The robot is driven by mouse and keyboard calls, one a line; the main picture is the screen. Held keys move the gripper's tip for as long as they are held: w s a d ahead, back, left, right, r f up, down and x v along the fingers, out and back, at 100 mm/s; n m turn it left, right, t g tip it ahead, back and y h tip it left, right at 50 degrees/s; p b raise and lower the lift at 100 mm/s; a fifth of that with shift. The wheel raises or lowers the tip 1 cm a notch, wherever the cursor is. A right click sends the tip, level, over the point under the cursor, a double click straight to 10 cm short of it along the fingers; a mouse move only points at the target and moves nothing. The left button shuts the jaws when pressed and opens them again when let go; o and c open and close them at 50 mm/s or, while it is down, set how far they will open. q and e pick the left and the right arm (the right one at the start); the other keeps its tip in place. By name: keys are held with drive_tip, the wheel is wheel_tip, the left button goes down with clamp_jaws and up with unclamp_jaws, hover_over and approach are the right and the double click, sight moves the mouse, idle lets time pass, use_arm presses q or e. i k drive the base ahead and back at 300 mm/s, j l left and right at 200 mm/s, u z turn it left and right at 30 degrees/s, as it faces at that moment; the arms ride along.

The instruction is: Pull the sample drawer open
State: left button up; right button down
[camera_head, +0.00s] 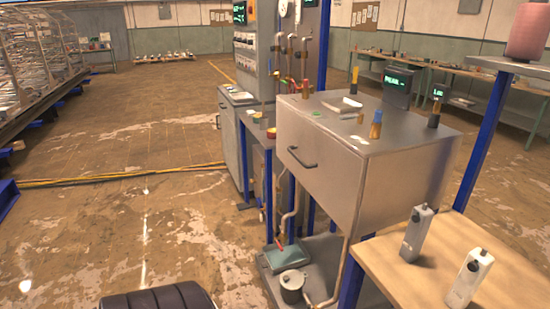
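A big grey metal box (345,185) stands at the centre right on blue legs. Its front face, which I take to be the sample drawer's front (318,178), faces left and bears a dark bar handle (301,158). I see no gap around that face, and it looks shut. Neither of my grippers is in view, and nothing touches the handle.
Small tools and a dark display (397,86) stand on the box top. A wooden table (385,265) with two grey upright devices is at the lower right. A pot (292,286) and pipes sit below the box. Open floor (150,225) lies to the left.

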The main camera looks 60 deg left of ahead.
sight(333, 174)
drive_tip(key=u, duration=1.65)
